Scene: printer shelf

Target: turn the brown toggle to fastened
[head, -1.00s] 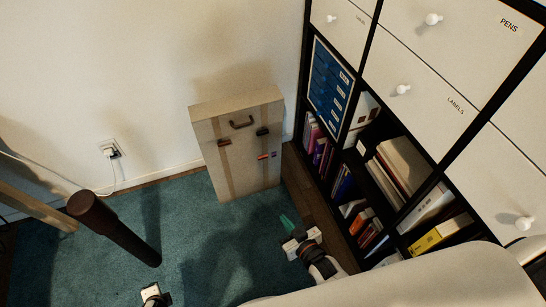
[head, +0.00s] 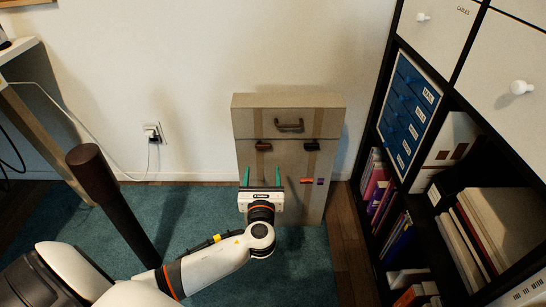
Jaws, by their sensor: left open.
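A beige upright case (head: 288,122) stands on the floor against the wall, with a dark handle (head: 289,126) on its front. The dark brown toggle (head: 263,146) sits at the left strap, just below the lid seam. A blacker toggle (head: 312,146) sits at the right strap. Both look roughly level; their exact latch state is too small to tell. My left gripper (head: 262,176) is open and empty, its two green fingers pointing up in front of the case's left half, below the brown toggle. No contact with the toggle shows. My right gripper is out of view.
Small red and purple tags (head: 313,181) are on the case's lower right front. A black shelf (head: 388,140) with drawers and books stands to the right. A dark post (head: 112,200) rises at the left. An outlet (head: 153,133) with a cable is on the wall.

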